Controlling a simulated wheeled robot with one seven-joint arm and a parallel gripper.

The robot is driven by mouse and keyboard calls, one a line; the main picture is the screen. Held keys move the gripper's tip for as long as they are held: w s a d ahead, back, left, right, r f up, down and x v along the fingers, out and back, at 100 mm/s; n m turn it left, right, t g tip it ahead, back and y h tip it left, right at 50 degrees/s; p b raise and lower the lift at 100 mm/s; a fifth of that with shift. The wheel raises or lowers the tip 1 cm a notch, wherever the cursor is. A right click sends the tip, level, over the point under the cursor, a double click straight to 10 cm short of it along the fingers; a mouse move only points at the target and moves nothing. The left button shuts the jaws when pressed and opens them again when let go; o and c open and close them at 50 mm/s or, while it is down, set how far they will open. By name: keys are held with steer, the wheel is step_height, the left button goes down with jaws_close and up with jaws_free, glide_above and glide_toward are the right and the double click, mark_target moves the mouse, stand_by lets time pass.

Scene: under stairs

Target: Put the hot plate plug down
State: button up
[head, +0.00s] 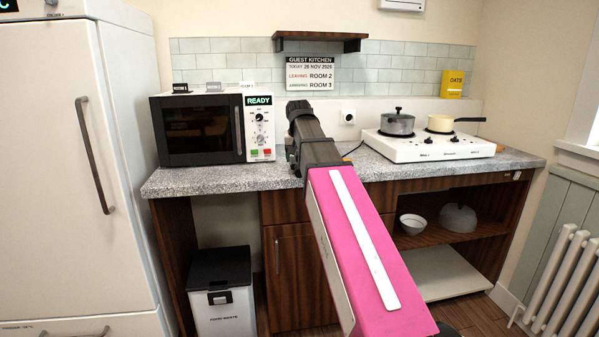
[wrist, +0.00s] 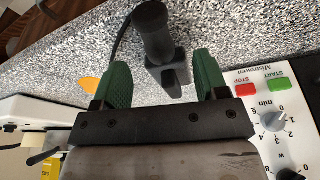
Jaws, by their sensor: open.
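In the wrist view the black hot plate plug (wrist: 153,32) is over the speckled grey worktop (wrist: 240,25), its cable running off to the left. My gripper (wrist: 163,60) is open, with one green finger on each side of the plug and a visible gap to each. The plug looks to be resting on the worktop, but contact beneath it is hard to see. In the head view my arm hides the plug and fingers; a bit of black cable (head: 353,149) shows beside the white hot plate (head: 432,148).
A microwave (head: 205,128) stands left of my arm; its control panel (wrist: 275,120) is close to my gripper in the wrist view. A wall socket (head: 347,117) is behind. A grey pot (head: 397,123) and a cream pan (head: 440,123) stand on the hot plate.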

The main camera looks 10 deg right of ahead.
steer(key=shift+s+x, duration=0.2)
steer(key=shift+x, duration=0.95)
steer(key=shift+s+x, duration=0.2)
steer(key=shift+x, duration=1)
steer(key=shift+d, duration=0.1)
steer(key=c, duration=1)
